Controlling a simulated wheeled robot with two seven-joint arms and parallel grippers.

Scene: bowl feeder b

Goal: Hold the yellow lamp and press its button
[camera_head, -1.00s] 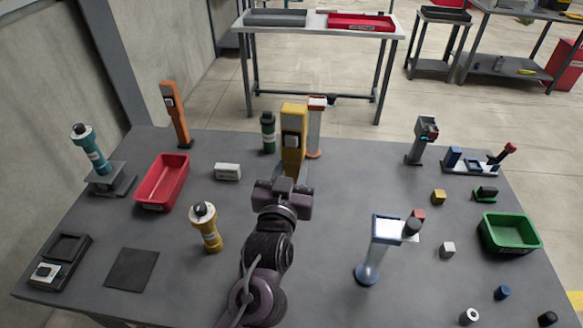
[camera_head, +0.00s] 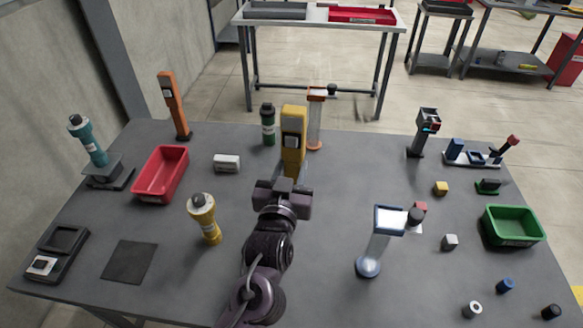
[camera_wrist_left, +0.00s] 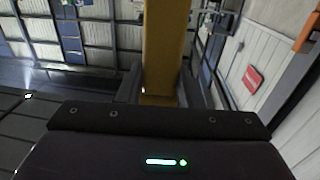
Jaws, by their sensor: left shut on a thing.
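The yellow lamp (camera_head: 293,133) is a tall, box-shaped yellow body with a pale and dark panel on its face, standing about upright near the back middle of the table. My left gripper (camera_head: 284,184) is shut on its lower part. In the left wrist view the lamp's yellow body (camera_wrist_left: 165,50) rises between the dark fingers, and its panel does not show there. I cannot tell whether its foot touches the table. My right gripper is in neither view.
A yellow cylinder (camera_head: 204,216) with a dark top stands left of my arm. A green cylinder (camera_head: 268,126) and an orange-topped clear stand (camera_head: 315,120) are close behind the lamp. A blue-topped clear stand (camera_head: 377,240) is to the right. The grey table (camera_head: 335,215) is clear between.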

